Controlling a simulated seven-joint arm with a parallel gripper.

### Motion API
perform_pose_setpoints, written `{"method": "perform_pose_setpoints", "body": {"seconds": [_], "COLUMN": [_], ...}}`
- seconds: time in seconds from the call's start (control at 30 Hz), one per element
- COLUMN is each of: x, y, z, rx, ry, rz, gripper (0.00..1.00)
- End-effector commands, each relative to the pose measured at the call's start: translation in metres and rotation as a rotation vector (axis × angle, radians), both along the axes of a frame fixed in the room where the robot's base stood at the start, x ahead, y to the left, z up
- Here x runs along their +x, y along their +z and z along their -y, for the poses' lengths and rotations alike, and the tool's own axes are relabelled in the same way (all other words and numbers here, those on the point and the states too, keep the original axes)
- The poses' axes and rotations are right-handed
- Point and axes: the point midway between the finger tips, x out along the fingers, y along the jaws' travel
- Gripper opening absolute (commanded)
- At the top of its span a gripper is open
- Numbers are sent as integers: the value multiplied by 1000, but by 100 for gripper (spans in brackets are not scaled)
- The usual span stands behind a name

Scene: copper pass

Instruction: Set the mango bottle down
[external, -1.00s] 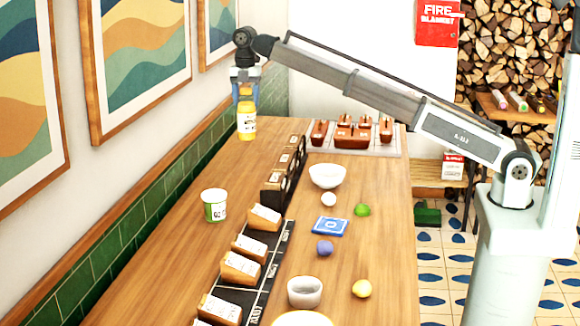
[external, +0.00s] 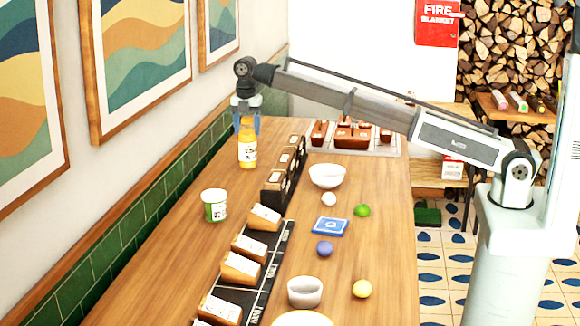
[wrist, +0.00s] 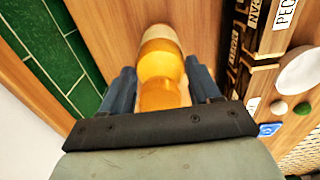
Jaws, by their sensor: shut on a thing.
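The mango bottle (external: 247,151) is yellow-orange with a white label and stands upright between the fingers of my gripper (external: 246,121) at the far left of the counter. My gripper is shut on its upper part. In the wrist view the bottle (wrist: 160,65) is between the two blue-grey fingers of my gripper (wrist: 162,88). Its base is at or very near the wooden counter top (external: 160,235); I cannot tell whether it touches.
A black rack (external: 283,175) of labelled boxes stands just right of the bottle. The green tiled wall (wrist: 50,50) is close on the left. A white-and-green cup (external: 214,205) stands nearer the camera. A white bowl (external: 327,176) is to the right. Bare counter lies between bottle and cup.

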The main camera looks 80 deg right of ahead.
Motion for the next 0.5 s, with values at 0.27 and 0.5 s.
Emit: {"method": "perform_pose_setpoints", "body": {"seconds": [0.27, 0.5], "x": [0, 0], "y": [0, -3], "z": [0, 0], "rx": [0, 0], "ry": [0, 0], "rz": [1, 0], "gripper": [0, 74]}}
